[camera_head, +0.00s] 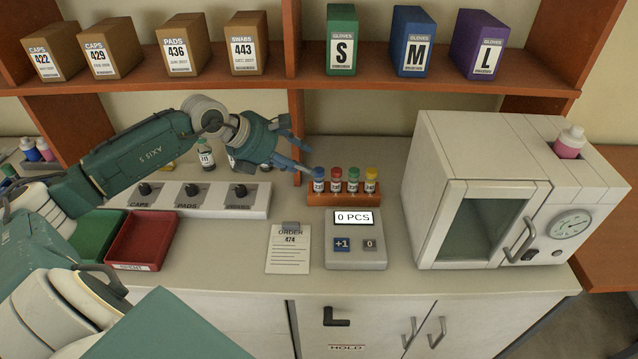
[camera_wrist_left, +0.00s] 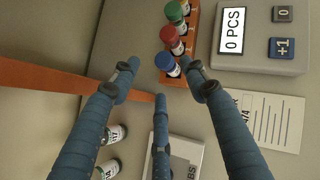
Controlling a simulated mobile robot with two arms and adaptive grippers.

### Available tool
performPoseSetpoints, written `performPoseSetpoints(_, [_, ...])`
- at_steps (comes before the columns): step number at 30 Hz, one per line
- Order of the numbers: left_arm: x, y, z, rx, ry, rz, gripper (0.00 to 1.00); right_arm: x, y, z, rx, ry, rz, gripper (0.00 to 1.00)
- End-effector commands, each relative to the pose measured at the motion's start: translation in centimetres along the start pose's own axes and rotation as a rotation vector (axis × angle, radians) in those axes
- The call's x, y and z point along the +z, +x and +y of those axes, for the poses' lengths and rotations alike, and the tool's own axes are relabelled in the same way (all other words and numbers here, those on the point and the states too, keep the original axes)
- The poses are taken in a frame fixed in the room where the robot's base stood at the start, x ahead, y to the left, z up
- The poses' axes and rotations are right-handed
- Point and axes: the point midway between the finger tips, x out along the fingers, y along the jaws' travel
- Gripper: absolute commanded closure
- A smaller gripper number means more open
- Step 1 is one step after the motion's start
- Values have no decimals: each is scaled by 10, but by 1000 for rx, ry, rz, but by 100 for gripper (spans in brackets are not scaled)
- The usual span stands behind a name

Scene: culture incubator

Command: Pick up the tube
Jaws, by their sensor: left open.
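Several tubes with coloured caps stand upright in an orange rack (camera_head: 344,200) on the counter. The blue-capped tube (camera_head: 319,180) is at the left end, then the red-capped (camera_head: 336,180), green-capped (camera_head: 353,180) and yellow-capped (camera_head: 371,180) ones. My left gripper (camera_head: 304,160) reaches in from the left, open, with its fingertips just beside and above the blue-capped tube. In the left wrist view my left gripper (camera_wrist_left: 160,78) has its fingers spread, and the blue cap (camera_wrist_left: 167,64) shows between the tips. I see no grip on any tube. My right gripper is not in view.
A counter device (camera_head: 356,242) reading 0 PCS stands in front of the rack, beside an order sheet (camera_head: 288,250). A white incubator (camera_head: 500,190) stands right. A knob panel (camera_head: 190,200), red tray (camera_head: 140,240) and green tray (camera_head: 97,232) are left. A shelf (camera_head: 420,80) spans above.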

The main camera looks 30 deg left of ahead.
Motion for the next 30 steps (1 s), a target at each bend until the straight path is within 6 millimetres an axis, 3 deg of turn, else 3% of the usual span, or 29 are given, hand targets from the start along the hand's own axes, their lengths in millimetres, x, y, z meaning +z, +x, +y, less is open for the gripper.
performPoseSetpoints(5, [1,10,-2,-2,-1,0,55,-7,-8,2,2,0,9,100])
performPoseSetpoints(10, [0,34,-9,-5,-3,-1,55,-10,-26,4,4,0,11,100])
performPoseSetpoints(15, [-3,54,-7,-1,-1,-1,55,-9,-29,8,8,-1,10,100])
performPoseSetpoints(23, [-5,58,-7,0,1,0,55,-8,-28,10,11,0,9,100])
performPoseSetpoints(28, [-5,57,-7,0,1,0,89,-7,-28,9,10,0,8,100])
performPoseSetpoints(30, [-5,57,-7,0,1,0,95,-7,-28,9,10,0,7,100])
